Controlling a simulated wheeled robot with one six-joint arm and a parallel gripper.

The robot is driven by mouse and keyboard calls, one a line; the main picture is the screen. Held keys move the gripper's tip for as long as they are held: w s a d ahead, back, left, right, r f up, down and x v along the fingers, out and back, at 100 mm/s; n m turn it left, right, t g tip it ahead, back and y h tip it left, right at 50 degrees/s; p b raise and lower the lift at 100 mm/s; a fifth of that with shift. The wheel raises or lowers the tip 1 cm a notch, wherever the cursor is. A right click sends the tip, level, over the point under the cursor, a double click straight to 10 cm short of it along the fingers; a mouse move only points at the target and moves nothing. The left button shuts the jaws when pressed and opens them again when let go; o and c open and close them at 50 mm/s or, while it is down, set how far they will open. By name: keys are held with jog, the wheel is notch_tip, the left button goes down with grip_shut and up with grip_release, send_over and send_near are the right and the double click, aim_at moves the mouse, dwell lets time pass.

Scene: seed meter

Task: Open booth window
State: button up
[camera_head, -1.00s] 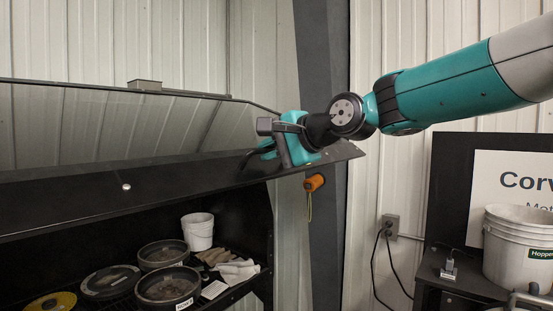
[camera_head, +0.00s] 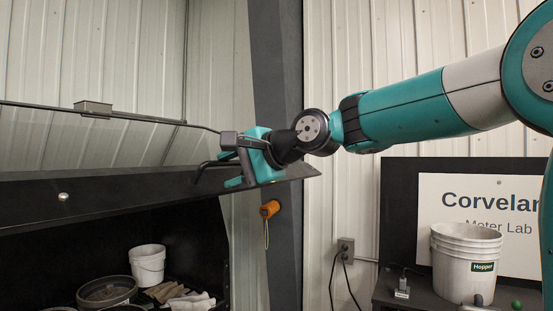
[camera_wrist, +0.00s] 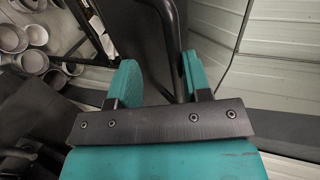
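The booth window (camera_head: 110,188) is a wide glass panel with a dark frame, swung up and outward above the booth's dark interior. A black bar handle (camera_head: 201,171) stands on its lower frame near the right end. My gripper (camera_head: 229,167) is at that handle, at the right end of the frame. In the wrist view, the black bar (camera_wrist: 172,45) passes between my two teal fingers, close to the right one. The fingers are apart, and a gap shows beside the left one. Whether a finger touches the bar is unclear.
Inside the booth are a white bucket (camera_head: 147,267), round pans (camera_head: 107,291) and gloves (camera_head: 190,302). An orange device (camera_head: 270,209) hangs by the dark post (camera_head: 283,240). A Hopper bucket (camera_head: 465,265) stands on a bench at right.

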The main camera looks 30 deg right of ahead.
jog(key=b+v, duration=0.3)
jog(key=v, duration=1.1)
jog(key=shift+s, duration=0.3)
